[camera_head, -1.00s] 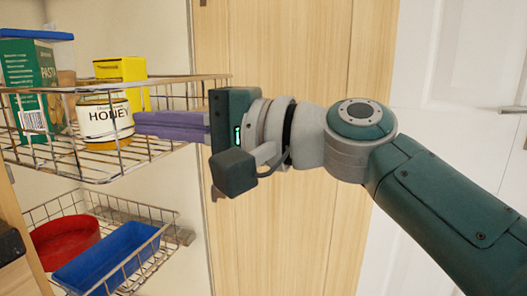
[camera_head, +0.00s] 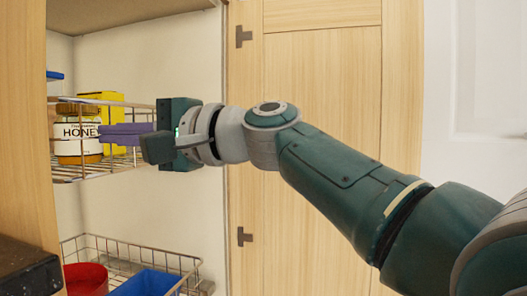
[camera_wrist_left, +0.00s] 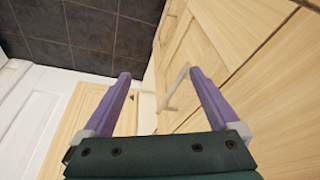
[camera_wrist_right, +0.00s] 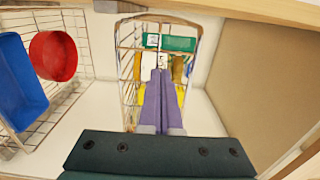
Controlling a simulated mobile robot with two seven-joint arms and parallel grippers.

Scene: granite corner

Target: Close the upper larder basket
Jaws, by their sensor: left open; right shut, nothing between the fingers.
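The upper larder basket (camera_head: 85,176) is a wire basket at the left of the head view, its left part hidden behind a wooden upright. It holds a honey jar (camera_head: 77,135) and a yellow box (camera_head: 104,97). My right gripper (camera_head: 103,134) is shut and empty, with its purple fingers pointing left over the basket. In the right wrist view the fingers (camera_wrist_right: 161,75) lie in front of the basket (camera_wrist_right: 128,70); I cannot tell whether they touch it. My left gripper (camera_wrist_left: 160,82) is open and empty in the left wrist view, away from the basket.
A lower wire basket (camera_head: 190,262) sits below with a red bowl (camera_head: 86,280) and a blue tray (camera_head: 148,283). A wooden door with hinges (camera_head: 310,100) stands right of the larder opening. A dark edge (camera_head: 22,268) is at the lower left.

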